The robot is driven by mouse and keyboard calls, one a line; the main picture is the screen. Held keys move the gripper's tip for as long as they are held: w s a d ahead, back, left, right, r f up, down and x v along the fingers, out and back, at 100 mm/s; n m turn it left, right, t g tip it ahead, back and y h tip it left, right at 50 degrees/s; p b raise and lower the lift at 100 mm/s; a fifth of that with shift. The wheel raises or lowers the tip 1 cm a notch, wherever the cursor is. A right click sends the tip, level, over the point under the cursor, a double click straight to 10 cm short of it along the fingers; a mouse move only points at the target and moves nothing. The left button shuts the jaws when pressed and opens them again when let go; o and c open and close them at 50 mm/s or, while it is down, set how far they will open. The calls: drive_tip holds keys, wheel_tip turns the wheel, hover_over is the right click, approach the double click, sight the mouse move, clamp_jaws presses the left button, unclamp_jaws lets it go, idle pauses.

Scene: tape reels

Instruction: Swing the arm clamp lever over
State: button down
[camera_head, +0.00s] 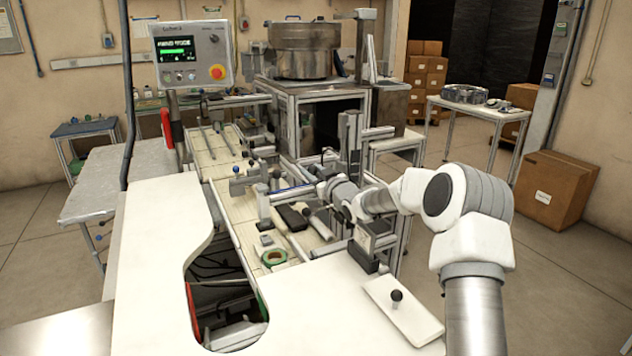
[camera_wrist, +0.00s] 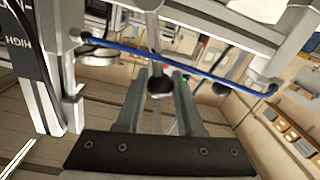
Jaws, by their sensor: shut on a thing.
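My gripper (camera_wrist: 160,79) shows in the wrist view with its two grey fingers on either side of a round black knob (camera_wrist: 160,87). The knob sits on the end of a grey metal clamp lever (camera_wrist: 153,40) that rises from between the fingers toward the top of the picture. My gripper is shut on this lever at its knob end. In the head view my gripper (camera_head: 325,188) is at the upright aluminium frame beside the machine line, and the held lever is hard to make out there.
A blue tube (camera_wrist: 190,62) crosses close above the fingers. An aluminium upright (camera_wrist: 45,85) stands at left in the wrist view. A white plate with a black knob (camera_head: 397,296) lies in front.

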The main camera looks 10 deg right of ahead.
drive_tip(key=a+f+n+b, duration=0.1)
drive_tip(key=n+b, duration=0.1)
drive_tip(key=b, duration=0.2)
drive_tip(key=a+f+n+b, duration=0.1)
drive_tip(key=n+b, duration=0.1)
drive_tip(key=b, duration=0.2)
drive_tip(key=shift+s+a+f, duration=0.2)
drive_tip(key=shift+s+a, duration=0.1)
drive_tip(key=shift+s, duration=0.1)
drive_tip(key=n+b, duration=0.2)
drive_tip(key=shift+s+a+f+b, duration=0.15)
drive_tip(key=shift+a+f+b, duration=0.1)
drive_tip(key=shift+a+b, duration=0.15)
drive_tip(key=c, duration=0.5)
unclamp_jaws()
drive_tip(key=v, duration=1.7)
drive_tip(key=shift+s+r, duration=0.2)
drive_tip(key=shift+r, duration=0.1)
